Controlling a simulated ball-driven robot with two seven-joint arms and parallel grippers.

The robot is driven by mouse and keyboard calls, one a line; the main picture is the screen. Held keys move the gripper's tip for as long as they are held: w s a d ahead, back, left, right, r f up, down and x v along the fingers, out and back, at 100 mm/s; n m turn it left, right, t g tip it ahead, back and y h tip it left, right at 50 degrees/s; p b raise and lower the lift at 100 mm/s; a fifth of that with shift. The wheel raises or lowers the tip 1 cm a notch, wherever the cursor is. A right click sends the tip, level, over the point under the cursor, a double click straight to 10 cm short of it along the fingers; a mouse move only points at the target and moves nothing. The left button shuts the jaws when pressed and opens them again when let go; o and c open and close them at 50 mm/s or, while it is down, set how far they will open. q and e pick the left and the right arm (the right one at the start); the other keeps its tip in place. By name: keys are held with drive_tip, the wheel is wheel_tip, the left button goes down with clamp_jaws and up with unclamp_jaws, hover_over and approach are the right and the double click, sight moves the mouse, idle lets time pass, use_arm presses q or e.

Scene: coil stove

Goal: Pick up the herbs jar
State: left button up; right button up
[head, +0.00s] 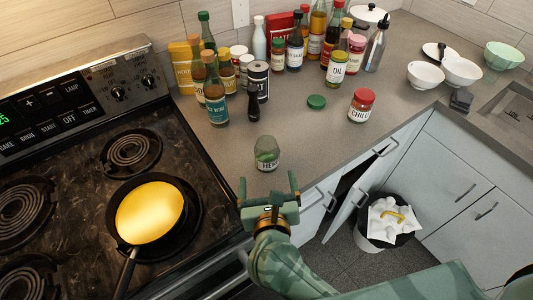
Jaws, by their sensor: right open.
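The herbs jar (267,151) is a small glass jar with green contents. It stands upright on the counter near the front edge, right of the stove. Its label is partly readable as "HE". A loose green lid (316,101) lies on the counter behind and to the right of it. My right gripper (268,180) is open and empty, just in front of the jar, with its fingers pointing toward it and spread to either side. A gap shows between the gripper and the jar. My left gripper is not in view.
A pan (150,213) with yellow contents sits on the stove at left. Several bottles and jars crowd the back counter; a chili jar (361,105) stands to the right. A cabinet door (352,207) hangs open beside a bin (384,222). Counter around the herbs jar is clear.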

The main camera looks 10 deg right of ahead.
sight(266, 165)
drive_tip(key=w+f+b, duration=0.1)
drive_tip(key=w+f, duration=0.1)
drive_tip(key=w, duration=0.1)
drive_tip(key=w+d+f+m+g+b, duration=0.1)
drive_tip(key=w+f+b, duration=0.1)
drive_tip(key=f, duration=0.1)
drive_tip(key=w+f+m+b, duration=0.1)
drive_tip(key=w+f+b, duration=0.1)
drive_tip(key=w, duration=0.1)
drive_tip(key=shift+w+d+f+g, duration=0.2)
drive_tip(key=shift+w+f+g, duration=0.1)
drive_tip(key=shift+g, duration=0.1)
drive_tip(key=shift+w, duration=0.25)
drive_tip(key=b+x, duration=0.3)
drive_tip(key=x, duration=0.2)
drive_tip(key=shift+w+d, duration=0.1)
drive_tip(key=shift+d, duration=0.1)
drive_tip(key=shift+r, duration=0.2)
drive_tip(key=shift+c, duration=0.9)
drive_tip(key=c, duration=1)
